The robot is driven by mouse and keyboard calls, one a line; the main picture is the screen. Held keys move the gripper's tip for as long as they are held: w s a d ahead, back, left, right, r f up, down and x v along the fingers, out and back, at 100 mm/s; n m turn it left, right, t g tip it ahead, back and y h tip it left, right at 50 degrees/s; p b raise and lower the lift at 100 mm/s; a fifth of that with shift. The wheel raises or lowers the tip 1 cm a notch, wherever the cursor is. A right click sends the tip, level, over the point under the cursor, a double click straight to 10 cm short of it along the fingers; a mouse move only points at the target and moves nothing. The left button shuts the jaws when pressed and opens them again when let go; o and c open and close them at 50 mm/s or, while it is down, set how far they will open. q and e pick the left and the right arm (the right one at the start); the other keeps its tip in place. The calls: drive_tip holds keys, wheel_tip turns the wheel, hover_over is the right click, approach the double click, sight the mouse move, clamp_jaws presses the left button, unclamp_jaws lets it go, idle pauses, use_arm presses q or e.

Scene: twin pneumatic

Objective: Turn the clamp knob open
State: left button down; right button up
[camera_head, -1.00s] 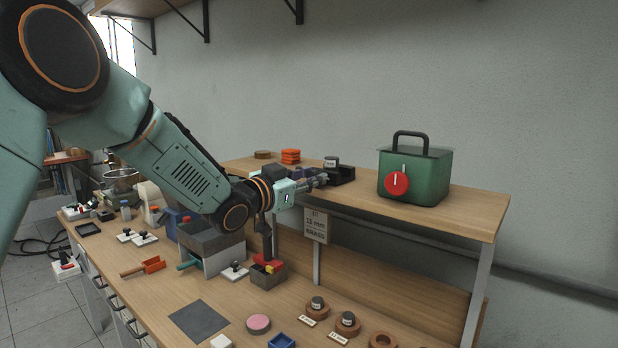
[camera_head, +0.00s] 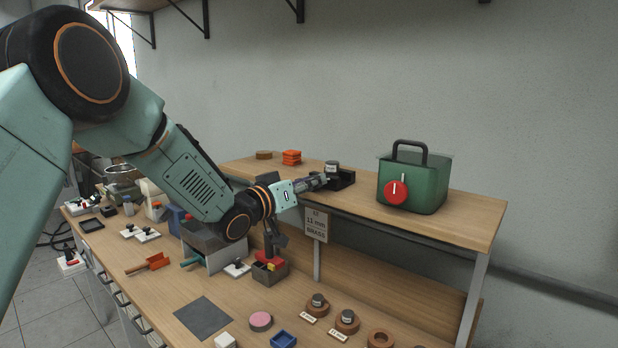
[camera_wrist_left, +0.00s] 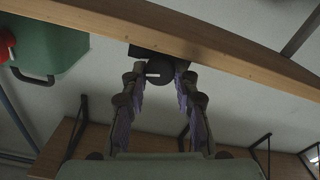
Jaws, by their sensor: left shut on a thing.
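The clamp is a small black block (camera_head: 344,178) on the raised wooden shelf, with a short grey cylinder (camera_head: 332,167) at its top. In the left wrist view its dark round knob (camera_wrist_left: 160,70) with a white line mark sits between my fingertips. My left gripper (camera_head: 324,180) reaches the block from the left at shelf height. It also shows in the left wrist view (camera_wrist_left: 159,77), shut on the knob. The fingers hide the knob in the head view. My right gripper is not in view.
A green box (camera_head: 425,182) with a red knob (camera_head: 396,192) stands right of the clamp. Orange blocks (camera_head: 291,157) lie behind on the shelf. A label (camera_head: 316,224) hangs at the shelf edge. The bench below holds bins and several small parts.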

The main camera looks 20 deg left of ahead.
use_arm(q)
drive_tip(key=shift+f+n, duration=0.4)
drive_tip(key=shift+n, duration=0.1)
drive_tip(key=c, duration=1.4)
unclamp_jaws()
drive_tip(key=o, duration=0.4)
drive_tip(key=shift+d+r, duration=0.1)
drive_tip(key=shift+r, duration=0.1)
drive_tip(key=shift+c, duration=0.2)
drive_tip(key=shift+r, duration=0.1)
